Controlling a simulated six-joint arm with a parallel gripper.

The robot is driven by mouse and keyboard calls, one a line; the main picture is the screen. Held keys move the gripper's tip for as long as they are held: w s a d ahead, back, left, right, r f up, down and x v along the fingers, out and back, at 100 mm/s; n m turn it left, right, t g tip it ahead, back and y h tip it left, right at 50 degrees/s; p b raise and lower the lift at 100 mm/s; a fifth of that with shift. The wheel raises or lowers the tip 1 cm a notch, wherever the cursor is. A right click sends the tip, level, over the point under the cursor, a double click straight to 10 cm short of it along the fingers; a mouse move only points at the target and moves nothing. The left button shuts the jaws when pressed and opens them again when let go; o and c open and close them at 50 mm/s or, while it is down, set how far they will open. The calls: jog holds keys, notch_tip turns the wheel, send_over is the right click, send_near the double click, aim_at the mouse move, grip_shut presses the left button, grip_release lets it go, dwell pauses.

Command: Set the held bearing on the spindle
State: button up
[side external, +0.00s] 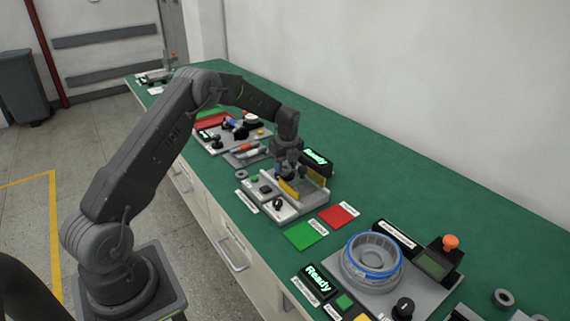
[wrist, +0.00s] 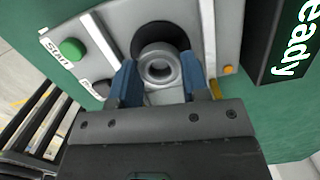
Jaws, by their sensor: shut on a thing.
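My gripper (wrist: 158,88) has its two blue fingers around a grey ring-shaped bearing (wrist: 159,67) in the wrist view and is shut on it. Behind the bearing is a dark round part (wrist: 161,38) on a grey fixture plate (wrist: 120,20); the bearing covers part of it. I cannot tell if the bearing touches it. No spindle can be clearly made out. In the side external view my gripper (side external: 283,176) points down over the grey fixture (side external: 310,199) with yellow side plates; the bearing is too small to tell there.
A green button (wrist: 72,50) is left of the dark part. A "Ready" display (side external: 317,160) stands behind the fixture. Green (side external: 300,236) and red (side external: 338,215) pads lie in front. A hub with a blue ring (side external: 372,262) sits on another station. Green bench top is free toward the wall.

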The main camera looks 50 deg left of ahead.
jog(key=shift+f, duration=0.45)
dwell(0.6)
jog(key=o, duration=1.4)
jog(key=shift+r, duration=0.1)
jog(key=shift+r, duration=3.45)
